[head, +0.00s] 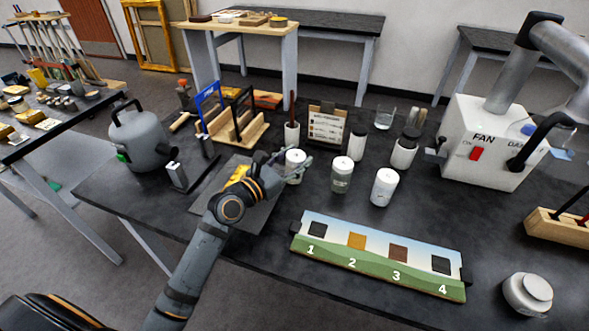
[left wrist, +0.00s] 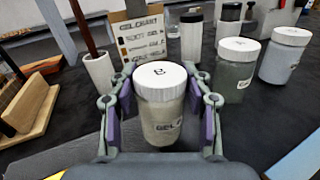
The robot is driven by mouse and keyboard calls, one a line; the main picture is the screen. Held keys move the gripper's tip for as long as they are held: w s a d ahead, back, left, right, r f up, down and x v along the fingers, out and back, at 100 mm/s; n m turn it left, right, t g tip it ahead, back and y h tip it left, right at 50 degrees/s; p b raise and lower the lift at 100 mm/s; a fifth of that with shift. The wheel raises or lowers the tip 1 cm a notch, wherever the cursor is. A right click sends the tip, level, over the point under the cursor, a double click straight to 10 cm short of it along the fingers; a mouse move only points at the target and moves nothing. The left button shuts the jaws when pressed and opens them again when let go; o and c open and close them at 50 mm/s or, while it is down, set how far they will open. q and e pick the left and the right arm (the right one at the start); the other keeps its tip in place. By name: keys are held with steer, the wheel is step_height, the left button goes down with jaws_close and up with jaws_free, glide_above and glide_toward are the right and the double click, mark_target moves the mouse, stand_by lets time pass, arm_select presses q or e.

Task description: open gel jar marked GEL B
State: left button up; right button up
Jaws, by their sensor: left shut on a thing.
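A gel jar (head: 294,167) with a white screw lid stands upright on the dark bench; it fills the middle of the left wrist view (left wrist: 160,108). Its lid (left wrist: 158,78) is on and bears a letter that looks like B. The front label reads GEL, with its last letter hard to read. My left gripper (head: 291,160) is shut around this jar, one finger on each side, near lid height. Two similar lidded jars stand to its right, a greenish one (head: 342,175) and a pale one (head: 384,187). My right gripper is out of view.
A numbered panel (head: 375,263) lies in front of the jars. A FAN box (head: 485,140) stands at right. Bare bench lies right of the pale jar.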

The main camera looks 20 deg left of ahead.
arm_select(q)
steer(key=shift+s+d+r+p, duration=0.1)
steer(key=shift+s+r+p, duration=0.1)
steer(key=shift+r+p, duration=0.75)
steer(key=shift+s+r+p, duration=0.2)
steer(key=shift+r+p, duration=0.25)
steer(key=shift+r, duration=0.95)
steer(key=s+d+r+p, duration=0.2)
steer(key=s+r+p, duration=0.6)
steer(key=s, duration=0.5)
steer(key=shift+r, duration=0.2)
steer(key=shift+a, duration=0.1)
steer(key=o, duration=0.8)
steer(key=shift+c, duration=0.2)
jaws_close()
